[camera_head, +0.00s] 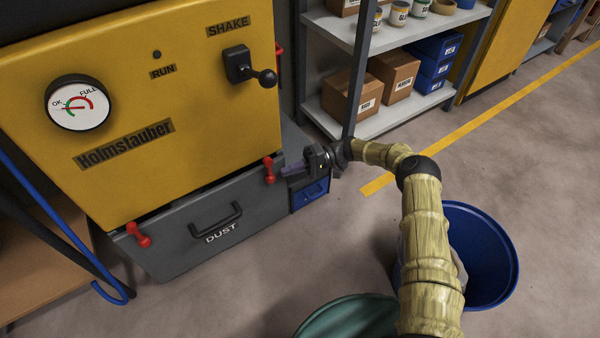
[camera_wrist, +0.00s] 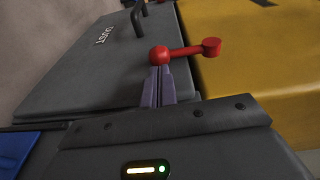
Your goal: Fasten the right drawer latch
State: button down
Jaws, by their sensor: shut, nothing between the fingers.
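In the wrist view the latch (camera_wrist: 186,51) reaches from the drawer side onto the yellow panel. My gripper (camera_head: 284,171) comes in from the right, its purple fingers shut and empty. In the wrist view the fingertips (camera_wrist: 160,72) are at the latch's drawer-side knob; I cannot tell whether they touch it.
The left red latch (camera_head: 138,235) lies slanted at the drawer's other end. A dark gap shows along the drawer's top. A blue bin (camera_head: 500,228) and a green bin (camera_head: 318,318) stand near my arm. Shelves (camera_head: 408,116) stand behind. Floor in front of the drawer is clear.

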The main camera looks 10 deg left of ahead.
jog(key=shift+s+a+f+m+g+y+b, duration=0.4)
jog(key=shift+s+a+f+g+y+b, duration=0.5)
jog(key=shift+y+b, duration=0.8)
jog(key=shift+h, duration=0.3)
jog(key=b+v, duration=0.3)
jog(key=v, duration=1.1)
jog(key=shift+d+r, duration=0.2)
jog(key=shift+r, duration=0.1)
jog(key=shift+w, duration=0.15)
